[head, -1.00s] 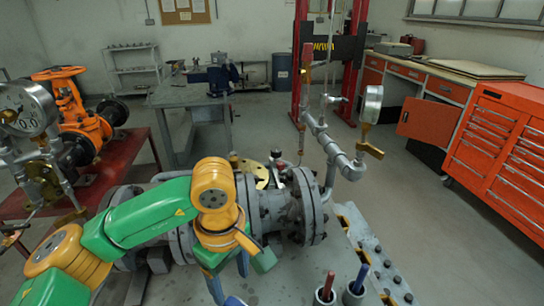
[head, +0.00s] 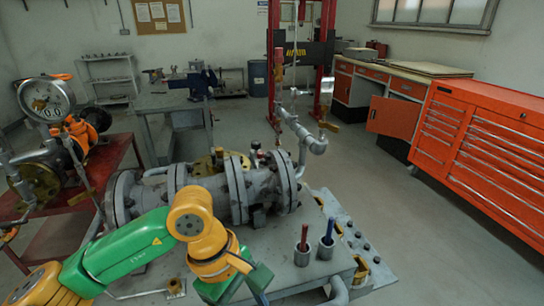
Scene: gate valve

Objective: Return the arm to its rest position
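My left arm (head: 130,247), green and yellow, comes in from the lower left in the head view. Its yellow wrist is in front of the grey flanged valve body (head: 207,190), near the lower middle. My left gripper (head: 245,290) points down at the bottom edge and is mostly cut off, so its opening is not clear. Nothing can be seen held in it. My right arm and gripper are not in view.
Two small cups (head: 303,252) with a red and a blue handled tool stand on the grey bench right of the arm. A pressure gauge (head: 46,98) is at left. An orange tool cabinet (head: 480,150) is at right, with open floor before it.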

